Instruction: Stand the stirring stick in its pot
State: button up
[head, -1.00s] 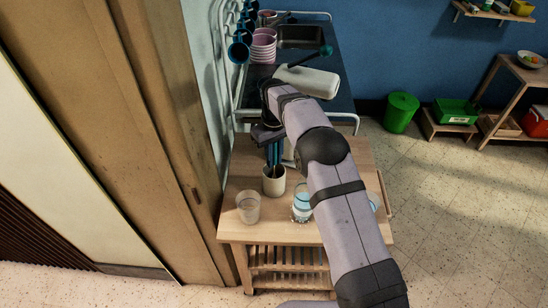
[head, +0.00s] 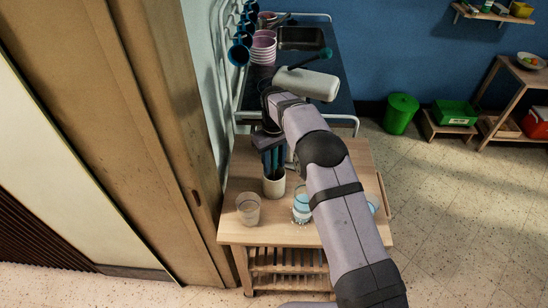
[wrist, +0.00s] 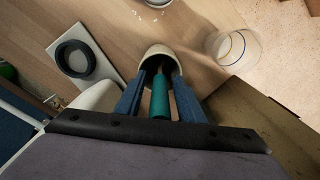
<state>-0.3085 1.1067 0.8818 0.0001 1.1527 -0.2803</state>
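The pot (head: 274,187) is a small cream cup standing upright on the wooden trolley; it also shows in the wrist view (wrist: 152,52). The stirring stick (wrist: 160,102) has a teal handle and a thin brown shaft that goes down into the pot's mouth. My gripper (head: 273,173) points down over the pot, its blue fingertips at the rim. In the wrist view my gripper (wrist: 160,78) has one finger on each side of the handle, with narrow gaps between. The stick's lower end is hidden inside the pot.
A clear glass (head: 248,209) stands left of the pot, and a glass of bluish liquid (head: 301,207) stands to its right. A grey plate with a black ring (wrist: 75,60) lies near the pot. A wooden cabinet (head: 165,130) is close on the left.

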notch_tip(320, 180, up, 12)
jog(key=b, duration=0.2)
jog(key=shift+r+b, duration=0.1)
jog(key=shift+b, duration=0.2)
jog(key=shift+r, duration=0.15)
dwell(0.5)
jog(key=shift+s+r, duration=0.15)
jog(key=s+d+m+t+y+b, duration=0.1)
jog(key=s+d+m+y, duration=0.1)
jog(key=s, duration=0.5)
jog(key=s+d+m+t+y+b, duration=0.1)
jog(key=s+d+m, duration=0.15)
jog(key=s, duration=0.35)
jog(key=s+d+f+m+g+h, duration=0.1)
jog(key=s+d+f, duration=0.3)
jog(key=s, duration=0.5)
jog(key=s+d+f+m+g+h, duration=0.1)
jog(key=s+d+f, duration=0.3)
jog(key=s+d, duration=0.5)
jog(key=shift+s+f+h+p, duration=0.2)
jog(key=shift+s+h+p, duration=0.15)
jog(key=shift+s+h, duration=0.25)
